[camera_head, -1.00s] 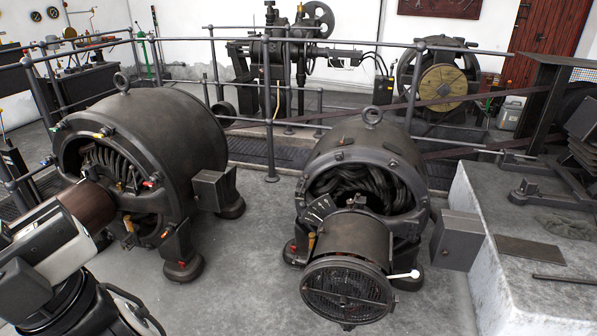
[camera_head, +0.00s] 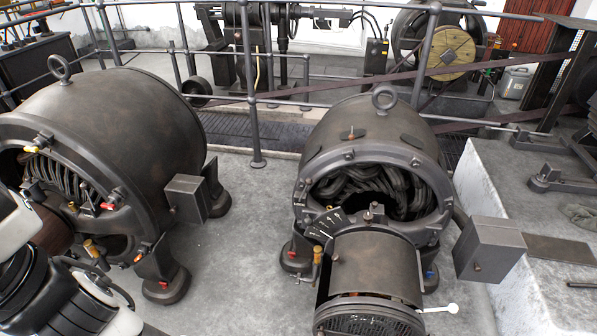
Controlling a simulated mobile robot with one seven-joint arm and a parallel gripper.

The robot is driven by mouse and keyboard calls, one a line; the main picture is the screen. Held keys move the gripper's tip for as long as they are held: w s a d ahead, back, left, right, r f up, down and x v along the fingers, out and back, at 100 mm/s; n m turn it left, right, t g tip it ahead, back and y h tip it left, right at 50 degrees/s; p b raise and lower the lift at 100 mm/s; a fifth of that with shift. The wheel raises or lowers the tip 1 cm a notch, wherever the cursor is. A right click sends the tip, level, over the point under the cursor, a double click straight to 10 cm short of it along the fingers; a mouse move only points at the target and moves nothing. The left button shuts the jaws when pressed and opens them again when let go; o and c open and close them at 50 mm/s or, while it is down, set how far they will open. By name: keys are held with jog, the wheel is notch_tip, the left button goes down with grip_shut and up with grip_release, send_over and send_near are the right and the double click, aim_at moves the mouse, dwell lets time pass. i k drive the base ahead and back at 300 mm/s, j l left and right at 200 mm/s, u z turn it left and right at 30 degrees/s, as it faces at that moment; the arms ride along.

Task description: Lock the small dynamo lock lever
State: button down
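The smaller dynamo (camera_head: 390,135) stands right of centre, with a lifting ring on top and coils showing in its open front. A lever with a white handle (camera_head: 440,309) sticks out to the right beside its round front grille (camera_head: 368,322). A small brass-coloured handle (camera_head: 317,254) stands at the left of its front drum. I cannot tell for sure which of these is the lock lever. White and black links of my arm show at the lower left, well apart from the smaller dynamo. My gripper is not in view.
A larger dynamo (camera_head: 120,110) stands at the left, close to my arm. Grey floor (camera_head: 240,240) is open between the dynamos. A box (camera_head: 490,249) juts out right of the smaller dynamo, near a raised concrete block (camera_head: 545,300). A metal railing (camera_head: 252,100) runs behind.

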aim_at(308, 182)
jog(key=i+j, duration=0.2)
jog(key=i, duration=0.25)
jog(key=i+j+u, duration=0.1)
jog(key=i, duration=0.3)
jog(key=j, duration=0.1)
